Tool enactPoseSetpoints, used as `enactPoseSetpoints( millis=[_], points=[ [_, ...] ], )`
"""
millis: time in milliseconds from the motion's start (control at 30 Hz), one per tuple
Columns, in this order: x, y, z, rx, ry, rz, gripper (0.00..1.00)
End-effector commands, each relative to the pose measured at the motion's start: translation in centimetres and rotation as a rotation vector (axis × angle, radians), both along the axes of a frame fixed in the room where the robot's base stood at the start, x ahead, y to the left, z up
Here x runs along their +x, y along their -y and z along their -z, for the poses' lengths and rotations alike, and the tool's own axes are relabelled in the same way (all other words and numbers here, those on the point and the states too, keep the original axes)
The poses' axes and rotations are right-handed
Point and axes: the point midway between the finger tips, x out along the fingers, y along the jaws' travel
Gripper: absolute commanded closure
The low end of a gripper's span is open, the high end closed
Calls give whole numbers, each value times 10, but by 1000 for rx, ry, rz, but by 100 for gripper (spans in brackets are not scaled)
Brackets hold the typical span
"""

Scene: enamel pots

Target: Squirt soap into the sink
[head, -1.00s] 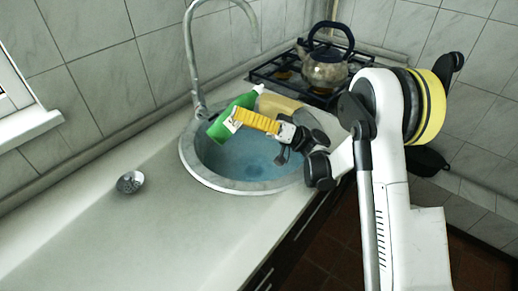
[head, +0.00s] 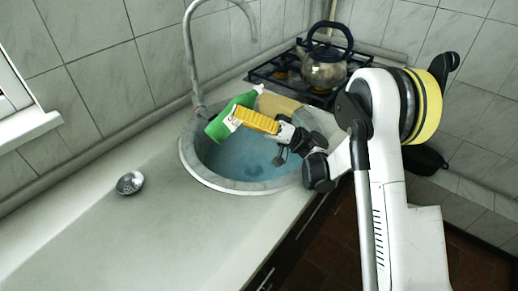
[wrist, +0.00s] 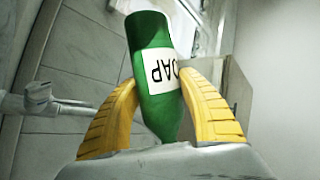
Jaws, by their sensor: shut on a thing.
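A green soap bottle (head: 218,127) with a white label is held over the round sink (head: 210,178). It is tilted, with its bottom end to the lower left and its narrow end (head: 258,89) to the upper right in the head view. In the wrist view the bottle (wrist: 148,45) shows its "SOAP" label between the yellow fingers. My gripper (head: 238,117) is shut on the bottle from the right side. The sink basin looks blue inside. No soap stream is visible.
A curved faucet (head: 188,55) stands behind the sink. A kettle (head: 325,70) sits on the stove (head: 270,74) at the back right. A small metal strainer (head: 130,183) lies on the counter at left. A tan board-like thing (head: 280,104) is at the sink's back edge.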

Motion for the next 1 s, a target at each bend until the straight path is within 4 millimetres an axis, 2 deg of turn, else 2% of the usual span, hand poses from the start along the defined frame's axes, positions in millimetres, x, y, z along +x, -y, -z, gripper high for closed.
enactPoseSetpoints(
  millis=[1000],
  points=[
    [0,4,-5,38,-33,-1,96]
  ],
)
